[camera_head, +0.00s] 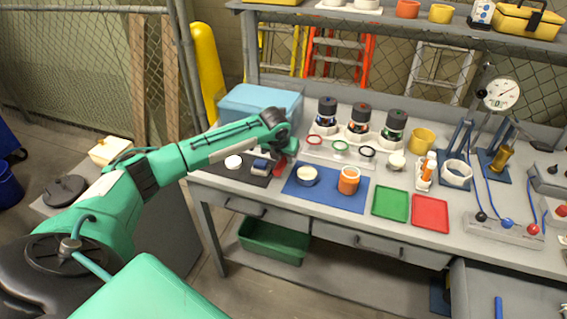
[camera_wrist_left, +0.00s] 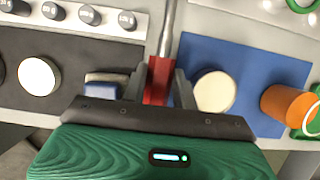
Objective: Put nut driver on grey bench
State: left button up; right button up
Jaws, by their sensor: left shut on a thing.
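The nut driver has a red handle (camera_wrist_left: 157,80) and a metal shaft, seen close in the left wrist view. My left gripper (camera_wrist_left: 160,90) is shut on the red handle, with one finger on each side. In the head view, red of the nut driver (camera_head: 280,166) shows below my left gripper (camera_head: 281,154), between the black mat and the blue mat. The grey bench (camera_head: 460,205) runs under them. I cannot tell whether the nut driver touches the bench. My right gripper is not in view.
The black mat (camera_head: 227,172) carries a white round item and a small blue block. The blue mat (camera_head: 322,199) holds a white-topped cup and an orange jar. Green (camera_head: 390,204) and red (camera_head: 430,213) trays lie to the right. A blue box (camera_head: 257,105) stands behind my gripper.

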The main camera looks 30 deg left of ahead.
pick_arm(q)
jog(key=shift+f, duration=1.45)
jog(key=shift+f, duration=0.1)
jog(key=o, duration=1.1)
jog(key=shift+c, duration=0.2)
jog(key=b+v, duration=0.1)
jog(key=v, duration=1.1)
jog(key=shift+d, duration=0.1)
